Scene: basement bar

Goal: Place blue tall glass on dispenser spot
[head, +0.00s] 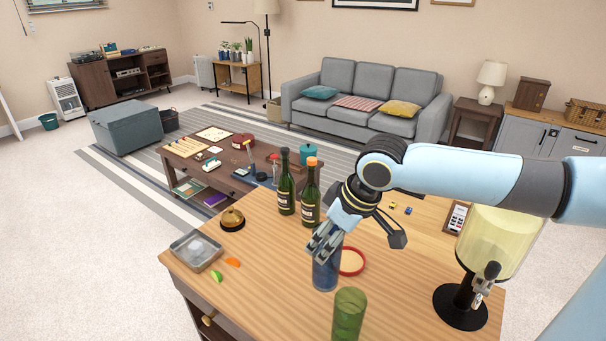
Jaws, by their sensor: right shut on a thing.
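The blue tall glass (326,273) stands upright near the middle front of the wooden counter. My right gripper (325,240) comes down on it from above and is shut on its upper part, hiding the rim. I cannot tell whether its base touches the counter. The drink dispenser (497,240), a clear tank of pale yellow liquid on a black round base (461,307), stands at the right with its tap facing forward. A red-rimmed round disc (351,262) lies just right of the glass, partly behind it. My left gripper is not in view.
A green glass (348,314) stands close in front of the blue one. Two green bottles (286,187) stand behind. A bell (232,218), a tray with ice (196,251) and fruit slices (216,276) are at the left. Counter between green glass and dispenser is clear.

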